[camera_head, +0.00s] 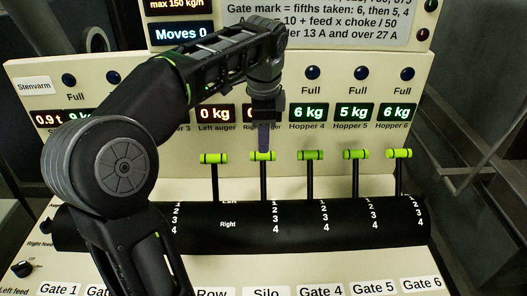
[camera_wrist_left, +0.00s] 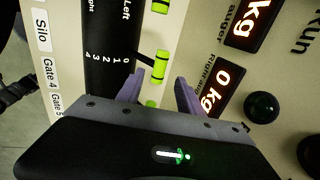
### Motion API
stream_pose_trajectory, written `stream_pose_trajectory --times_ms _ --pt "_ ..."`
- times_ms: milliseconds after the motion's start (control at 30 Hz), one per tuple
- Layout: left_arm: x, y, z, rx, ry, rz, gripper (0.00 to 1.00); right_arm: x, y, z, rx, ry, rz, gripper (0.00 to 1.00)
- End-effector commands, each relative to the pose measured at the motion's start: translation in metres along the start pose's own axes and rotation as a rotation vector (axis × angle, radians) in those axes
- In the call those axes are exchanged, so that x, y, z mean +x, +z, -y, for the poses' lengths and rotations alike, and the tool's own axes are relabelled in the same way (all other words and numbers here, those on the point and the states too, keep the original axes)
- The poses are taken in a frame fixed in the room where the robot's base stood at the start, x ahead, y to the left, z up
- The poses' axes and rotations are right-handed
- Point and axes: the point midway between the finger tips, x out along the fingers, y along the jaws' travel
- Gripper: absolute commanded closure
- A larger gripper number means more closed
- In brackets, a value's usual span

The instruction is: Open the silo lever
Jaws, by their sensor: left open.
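The silo lever (camera_head: 262,156) has a green-yellow crossbar handle on a dark stem and stands above the "Silo" label (camera_head: 265,294). Its stem rises behind the number scale on the black drum. My left gripper (camera_head: 263,148) points down just above this handle, its purple fingers overlapping the handle's upper edge in the head view. In the left wrist view, the left gripper (camera_wrist_left: 160,82) is open, and the silo lever's handle (camera_wrist_left: 160,68) shows between and just beyond the fingertips. I cannot tell whether they touch. My right gripper is not in view.
The row lever (camera_head: 214,157) stands to the left, and the Gate 4 lever (camera_head: 310,155) to the right, with more levers beyond. A black drum (camera_head: 345,232) with position numbers runs below. Displays and lamps fill the panel (camera_head: 448,128) behind.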

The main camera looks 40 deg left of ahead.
Motion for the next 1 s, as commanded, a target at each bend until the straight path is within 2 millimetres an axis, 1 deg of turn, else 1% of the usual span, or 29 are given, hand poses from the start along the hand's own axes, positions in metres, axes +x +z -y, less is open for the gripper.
stream_pose_trajectory --times_ms 33,67,100,300,400,500,733,1000 --pt "0.011 0.001 -0.001 0.0 0.002 0.002 0.56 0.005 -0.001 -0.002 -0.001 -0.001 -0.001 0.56" --pt "0.016 0.001 -0.001 0.0 0.003 0.002 0.56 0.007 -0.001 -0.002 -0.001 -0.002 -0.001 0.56" --pt "0.019 0.001 -0.001 0.0 0.003 0.002 0.56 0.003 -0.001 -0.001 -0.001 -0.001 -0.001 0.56" --pt "0.048 0.0 -0.001 0.0 0.003 0.002 0.56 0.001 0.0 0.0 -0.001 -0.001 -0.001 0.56" --pt "0.058 0.0 -0.001 0.0 0.002 0.001 0.56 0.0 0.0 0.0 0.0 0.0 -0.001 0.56" --pt "0.061 0.0 -0.001 0.0 0.001 0.001 0.56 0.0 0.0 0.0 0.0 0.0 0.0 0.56" --pt "0.062 0.0 0.0 0.0 0.001 0.0 0.56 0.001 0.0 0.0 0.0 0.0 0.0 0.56" --pt "0.061 0.0 0.0 0.0 -0.001 0.0 0.78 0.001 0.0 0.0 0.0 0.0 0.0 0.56"
